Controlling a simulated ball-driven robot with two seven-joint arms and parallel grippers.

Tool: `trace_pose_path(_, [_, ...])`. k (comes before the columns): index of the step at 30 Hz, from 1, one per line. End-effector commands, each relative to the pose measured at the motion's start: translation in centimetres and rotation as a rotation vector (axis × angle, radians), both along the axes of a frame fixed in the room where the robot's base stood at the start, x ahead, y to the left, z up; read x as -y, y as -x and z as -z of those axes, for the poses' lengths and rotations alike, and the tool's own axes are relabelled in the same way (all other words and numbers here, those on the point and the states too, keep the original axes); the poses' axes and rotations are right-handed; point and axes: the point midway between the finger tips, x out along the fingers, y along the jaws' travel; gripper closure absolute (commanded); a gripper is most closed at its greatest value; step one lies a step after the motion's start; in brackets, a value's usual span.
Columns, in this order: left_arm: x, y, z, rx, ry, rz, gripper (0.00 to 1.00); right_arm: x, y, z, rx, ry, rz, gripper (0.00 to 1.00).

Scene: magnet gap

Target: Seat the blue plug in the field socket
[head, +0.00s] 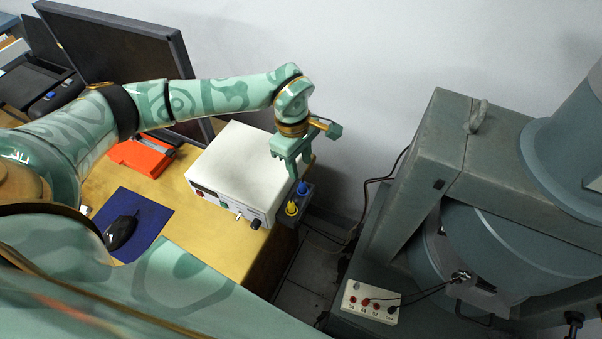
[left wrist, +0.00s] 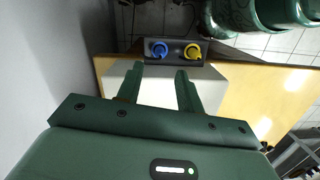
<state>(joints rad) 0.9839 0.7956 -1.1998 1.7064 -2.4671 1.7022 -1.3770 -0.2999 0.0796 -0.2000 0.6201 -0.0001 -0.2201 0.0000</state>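The blue plug (head: 304,188) stands beside a yellow plug (head: 291,208) in a dark holder (head: 308,197) at the table's right edge. In the left wrist view the blue plug (left wrist: 159,49) and yellow plug (left wrist: 193,52) sit just beyond the fingertips. My left gripper (head: 302,167) is above the blue plug, pointing down; it also shows in the left wrist view (left wrist: 160,69). Its fingers are apart with nothing between them. A white panel (head: 369,303) with several red and black sockets is at lower right; its labels are too small to tell which is the field socket. My right gripper is not in view.
A white instrument box (head: 237,170) stands on the wooden table (head: 258,262) beside the holder. A large grey-green magnet (head: 455,150) fills the right side. Black cables (head: 425,294) run from it to the panel. A floor gap (head: 305,275) separates table and magnet.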

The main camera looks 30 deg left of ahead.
Motion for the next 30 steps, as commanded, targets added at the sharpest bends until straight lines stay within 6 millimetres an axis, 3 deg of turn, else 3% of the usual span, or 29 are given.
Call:
trace_pose_path(1, [-0.1,-0.1,-1.4,0.003,-0.001,0.001,0.63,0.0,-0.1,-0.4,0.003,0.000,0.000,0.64])
trace_pose_path(6, [-0.4,-0.1,-3.7,0.001,-0.001,0.000,0.63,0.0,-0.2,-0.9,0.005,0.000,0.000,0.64])
trace_pose_path(25, [-0.5,0.0,-4.4,-0.001,0.000,0.001,0.63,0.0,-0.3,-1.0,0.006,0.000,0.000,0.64])
trace_pose_path(30, [-0.5,0.0,-7.5,0.014,0.001,0.000,0.63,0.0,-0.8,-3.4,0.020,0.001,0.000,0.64])
